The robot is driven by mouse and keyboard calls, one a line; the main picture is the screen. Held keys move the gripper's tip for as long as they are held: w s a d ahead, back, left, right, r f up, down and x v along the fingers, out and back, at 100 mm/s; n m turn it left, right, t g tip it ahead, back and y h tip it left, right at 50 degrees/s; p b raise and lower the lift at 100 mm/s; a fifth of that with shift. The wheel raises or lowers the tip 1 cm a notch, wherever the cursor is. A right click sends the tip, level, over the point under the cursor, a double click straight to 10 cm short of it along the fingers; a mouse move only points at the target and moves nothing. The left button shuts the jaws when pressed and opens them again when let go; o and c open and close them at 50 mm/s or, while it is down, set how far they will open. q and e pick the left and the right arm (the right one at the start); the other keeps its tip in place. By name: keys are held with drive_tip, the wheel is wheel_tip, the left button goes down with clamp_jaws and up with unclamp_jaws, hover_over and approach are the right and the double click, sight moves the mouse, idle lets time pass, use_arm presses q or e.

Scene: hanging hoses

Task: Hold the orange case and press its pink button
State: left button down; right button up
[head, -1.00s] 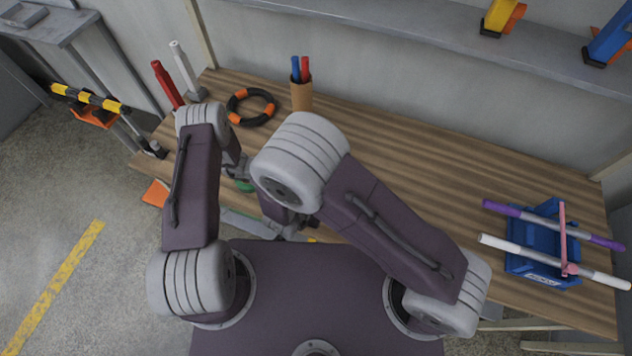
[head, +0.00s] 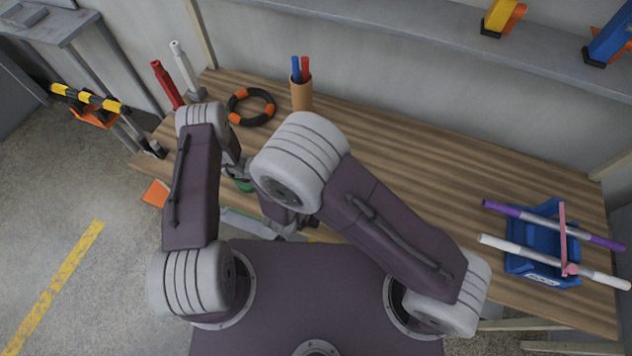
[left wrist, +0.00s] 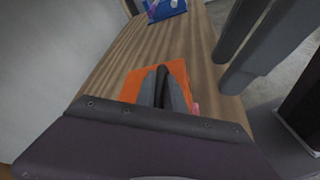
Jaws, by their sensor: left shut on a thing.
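The orange case (left wrist: 143,83) shows in the left wrist view, close ahead of the dark gripper body. My left gripper (left wrist: 163,87) is shut on it, its dark grey finger lying across the case. A small bit of the pink button (left wrist: 195,108) shows at the case's right side. In the head view my left gripper is hidden behind its own arm. An orange corner (head: 156,193) shows left of that arm, and I cannot tell whether it is the case. My right gripper is mostly hidden under its arm near the table's front edge, and its fingers cannot be made out.
A black-and-orange ring (head: 251,107) and a cup of pens (head: 301,95) stand on the wooden table (head: 420,150). A red (head: 167,83) and a white upright hose (head: 185,68) stand at its left end. A blue holder (head: 541,265) with rods is at right. The table's middle is clear.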

drive_tip(key=shift+f+b, duration=0.3)
drive_tip(key=shift+b, duration=0.05)
idle(0.4)
clamp_jaws()
idle(3.6)
